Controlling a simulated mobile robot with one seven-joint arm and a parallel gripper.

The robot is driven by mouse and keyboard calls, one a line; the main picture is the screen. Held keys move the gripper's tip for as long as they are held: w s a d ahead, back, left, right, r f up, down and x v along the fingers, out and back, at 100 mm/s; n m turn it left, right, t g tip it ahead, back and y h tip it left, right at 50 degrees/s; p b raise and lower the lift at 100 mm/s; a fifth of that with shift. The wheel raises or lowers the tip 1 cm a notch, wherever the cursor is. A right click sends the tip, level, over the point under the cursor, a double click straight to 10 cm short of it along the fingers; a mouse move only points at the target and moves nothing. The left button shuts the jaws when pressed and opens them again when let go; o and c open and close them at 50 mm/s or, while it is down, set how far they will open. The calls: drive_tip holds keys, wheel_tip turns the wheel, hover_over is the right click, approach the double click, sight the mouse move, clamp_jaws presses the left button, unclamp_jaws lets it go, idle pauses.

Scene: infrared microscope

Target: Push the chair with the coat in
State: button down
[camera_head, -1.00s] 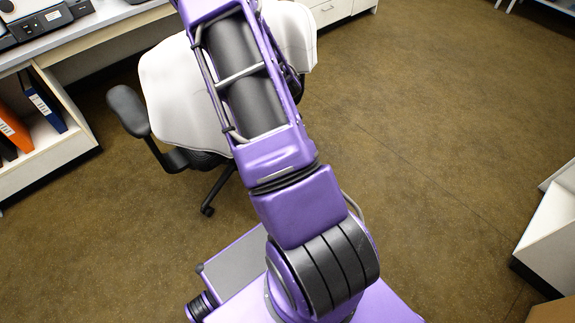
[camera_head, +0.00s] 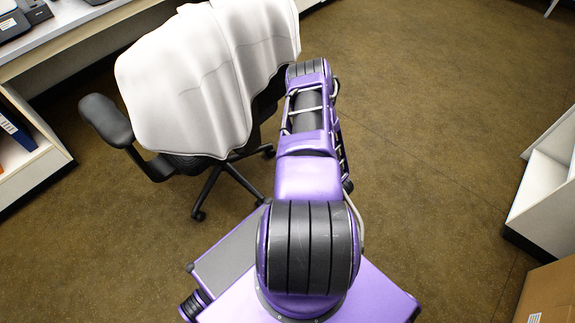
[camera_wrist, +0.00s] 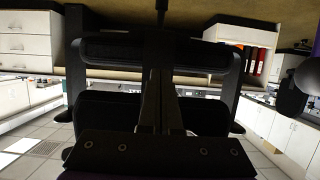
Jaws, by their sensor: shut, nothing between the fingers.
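The office chair (camera_head: 107,120) has a black armrest, seat and wheeled base, and stands at the left beside the desk in the head view. A white coat (camera_head: 190,85) is draped over its backrest. My arm reaches up along the chair's right side, and the gripper end is hidden behind the coat and chair there. In the wrist view, which is upside down, my dark gripper (camera_wrist: 163,92) is shut and empty. It points at the dark chair (camera_wrist: 150,50), which fills the middle; I cannot tell if they touch.
A white desk (camera_head: 75,40) with devices on it runs along the upper left, with a shelf of binders (camera_head: 15,125) below. A white shelf unit (camera_head: 545,195) and a cardboard box (camera_head: 548,295) stand at the right. The brown floor between is clear.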

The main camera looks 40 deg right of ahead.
drive_tip(key=w, duration=0.6)
drive_tip(key=w+b, duration=0.1)
drive_tip(key=w, duration=0.2)
drive_tip(key=shift+w+a, duration=0.15)
drive_tip(key=shift+a, duration=0.2)
